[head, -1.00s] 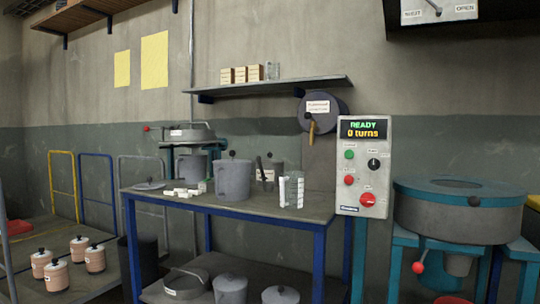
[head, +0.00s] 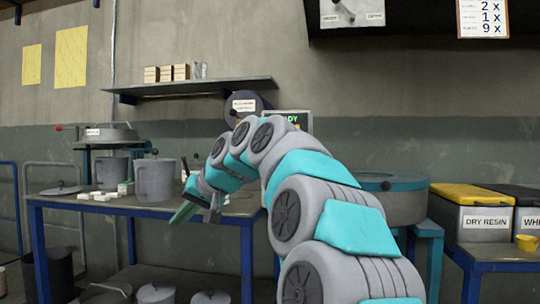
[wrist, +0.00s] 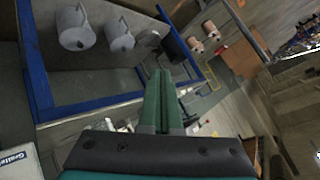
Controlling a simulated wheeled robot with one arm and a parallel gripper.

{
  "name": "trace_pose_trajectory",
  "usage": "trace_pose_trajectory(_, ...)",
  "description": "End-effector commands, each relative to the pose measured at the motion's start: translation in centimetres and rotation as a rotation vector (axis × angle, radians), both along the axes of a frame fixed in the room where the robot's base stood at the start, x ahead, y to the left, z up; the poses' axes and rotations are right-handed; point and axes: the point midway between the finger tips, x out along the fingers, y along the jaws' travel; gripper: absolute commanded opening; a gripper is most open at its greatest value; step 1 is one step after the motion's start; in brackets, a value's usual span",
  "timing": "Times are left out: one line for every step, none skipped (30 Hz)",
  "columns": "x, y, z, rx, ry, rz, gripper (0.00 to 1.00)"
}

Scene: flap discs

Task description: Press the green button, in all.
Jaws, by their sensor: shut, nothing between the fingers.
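The control panel (head: 290,118) stands behind my raised arm in the head view. Only its top edge and a strip of its lit display show; the green button is hidden. A pale corner of a box with a blue label, likely the panel, shows at the lower left of the wrist view (wrist: 18,163). My gripper (head: 183,213) is in front of the blue-framed workbench (head: 220,206), left of the panel, pointing down and left. In the wrist view its green fingers (wrist: 161,74) are together, with nothing between them.
Grey pots (head: 155,180) and small white blocks stand on the bench. A large round drum (head: 392,204) is right of the panel. A yellow-lidded dry resin bin (head: 483,212) is further right. A shelf (head: 195,88) juts from the wall above the bench.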

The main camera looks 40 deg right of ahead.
Motion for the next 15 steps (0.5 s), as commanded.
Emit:
trace_pose_trajectory(1.1,-2.4,1.3,0.014,-0.053,-0.037,0.0)
trace_pose_trajectory(1.6,-3.7,2.3,0.023,-0.084,-0.056,0.0)
trace_pose_trajectory(2.1,-5.4,3.7,0.032,-0.125,-0.083,0.0)
trace_pose_trajectory(2.3,-6.8,4.7,0.035,-0.158,-0.103,0.0)
trace_pose_trajectory(2.6,-8.1,5.6,0.041,-0.187,-0.123,0.0)
trace_pose_trajectory(2.8,-9.9,6.8,0.045,-0.227,-0.15,0.0)
trace_pose_trajectory(2.8,-11.3,7.7,0.047,-0.258,-0.171,0.0)
trace_pose_trajectory(2.7,-12.6,8.6,0.049,-0.288,-0.191,0.0)
trace_pose_trajectory(2.6,-14.4,9.6,0.05,-0.326,-0.218,0.0)
trace_pose_trajectory(2.5,-15.6,10.3,0.05,-0.352,-0.236,0.0)
trace_pose_trajectory(2.2,-16.8,11.1,0.047,-0.379,-0.256,0.0)
trace_pose_trajectory(1.8,-18.2,11.9,0.044,-0.411,-0.278,0.0)
trace_pose_trajectory(1.5,-19.2,12.5,0.041,-0.434,-0.294,0.0)
trace_pose_trajectory(1.3,-20.1,13.0,0.039,-0.454,-0.308,0.0)
trace_pose_trajectory(0.9,-21.1,13.5,0.036,-0.475,-0.325,0.0)
